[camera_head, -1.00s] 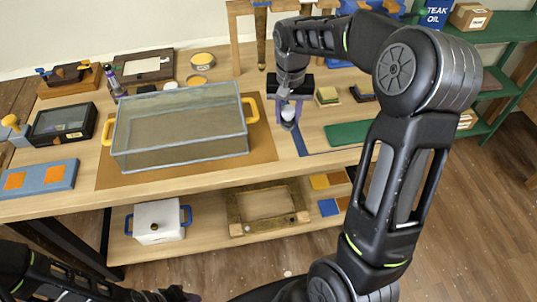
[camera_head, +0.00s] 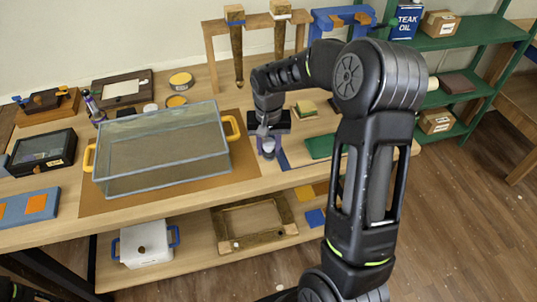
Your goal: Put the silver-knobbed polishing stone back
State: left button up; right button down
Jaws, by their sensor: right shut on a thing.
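My right gripper (camera_head: 268,139) points down at the bench, just right of the clear tank's yellow handle.
The clear tank (camera_head: 164,187) stands on a brown mat (camera_head: 240,177) to the left. A wooden rack (camera_head: 211,66) with hanging tools stands behind. A green mat (camera_head: 320,147) lies to the right, partly behind my arm. Small blocks (camera_head: 305,110) sit behind it.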

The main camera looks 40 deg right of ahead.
aim_at(268, 156)
jog(key=shift+f+p, duration=0.35)
jog(key=shift+f, duration=1.5)
jog(key=c, duration=1)
grip_release()
jog(key=shift+f, duration=0.15)
jog(key=r, duration=0.4)
jog(key=r+b, duration=0.1)
jog(key=r, duration=0.7)
jog(key=shift+s+a+r, duration=0.2)
jog(key=shift+s, duration=0.15)
